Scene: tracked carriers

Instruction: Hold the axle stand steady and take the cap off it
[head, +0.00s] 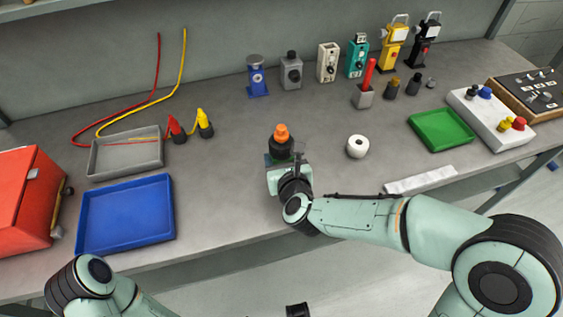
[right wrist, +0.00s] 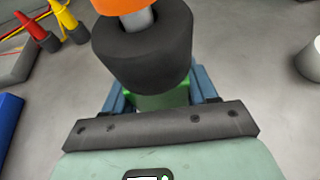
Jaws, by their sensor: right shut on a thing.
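The axle stand (head: 281,150) is a black round block, upright on the bench near its middle. An orange cap (head: 281,132) sits on top. In the right wrist view the black stand (right wrist: 145,52) fills the top middle, with a short grey axle between it and the orange cap (right wrist: 120,4), which is cut off by the frame edge. My right gripper (head: 281,161) is shut on the stand from the front; its blue fingers (right wrist: 160,92) lie either side, partly hidden behind the stand. Part of my left arm shows at the lower left; its gripper does not clearly show.
A white roll (head: 357,147) stands right of the stand. A blue tray (head: 127,215) and a grey tray (head: 125,154) lie left, a green tray (head: 440,130) right. Red and yellow bottles (head: 190,126) and cables are at the left. Several devices line the back. Bench around the stand is clear.

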